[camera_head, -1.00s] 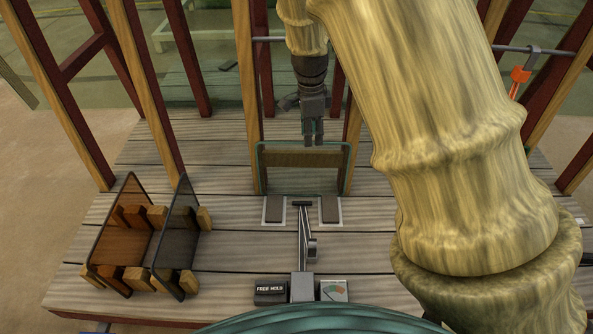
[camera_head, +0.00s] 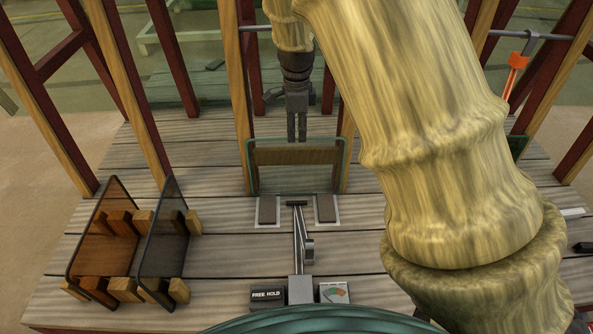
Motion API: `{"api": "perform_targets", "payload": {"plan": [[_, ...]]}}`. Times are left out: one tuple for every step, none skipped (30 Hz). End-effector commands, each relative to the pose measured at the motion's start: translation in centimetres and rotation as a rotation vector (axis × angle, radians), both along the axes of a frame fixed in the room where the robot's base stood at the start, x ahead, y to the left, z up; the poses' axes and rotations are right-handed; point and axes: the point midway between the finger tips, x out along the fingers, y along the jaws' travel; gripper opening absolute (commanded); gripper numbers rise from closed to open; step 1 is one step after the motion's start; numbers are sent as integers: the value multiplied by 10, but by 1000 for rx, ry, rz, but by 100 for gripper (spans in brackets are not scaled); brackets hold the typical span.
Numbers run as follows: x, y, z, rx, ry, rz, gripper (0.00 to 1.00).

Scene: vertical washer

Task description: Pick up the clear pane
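The clear pane (camera_head: 281,179), see-through with a greenish rim and a wooden-looking band seen near its top, stands upright at the middle of the deck. My gripper (camera_head: 297,138) points down at the middle of the pane's top edge. Its two fingers are close together with a narrow gap between them, and their tips overlap the top edge in the picture. I cannot tell whether they touch the pane, stand behind it or are fully shut.
At left, an amber pane (camera_head: 103,245) and a dark grey pane (camera_head: 165,238) stand among wooden blocks. A metal lever (camera_head: 299,245) and a FREE HOLD box (camera_head: 267,294) stand in front. Wooden posts (camera_head: 236,85) flank the pane. An orange tool (camera_head: 515,75) hangs at right.

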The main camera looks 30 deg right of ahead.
Motion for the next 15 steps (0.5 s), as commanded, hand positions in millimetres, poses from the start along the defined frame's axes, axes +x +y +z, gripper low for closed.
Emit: {"api": "perform_targets", "payload": {"plan": [[0, 0, -10, 1, 2, 0, 33], [1, 0, -14, 1, 2, 0, 33], [1, 0, -19, 1, 2, 0, 33], [2, 0, -23, 1, 2, 0, 33], [2, 0, -27, 1, 2, 0, 33], [2, 0, -32, 1, 2, 0, 33], [2, 0, -36, 1, 2, 0, 33], [2, 0, -39, 1, 2, 0, 33], [2, 0, -42, 0, 1, 0, 33], [2, 0, -43, 0, 1, 0, 33], [2, 0, -44, 0, 1, 0, 33], [2, 0, -44, 0, 1, 0, 33], [2, 0, -44, 0, 0, 0, 33], [2, 0, -44, 0, 0, 0, 33], [2, 0, -43, 0, 0, 0, 33]]}}
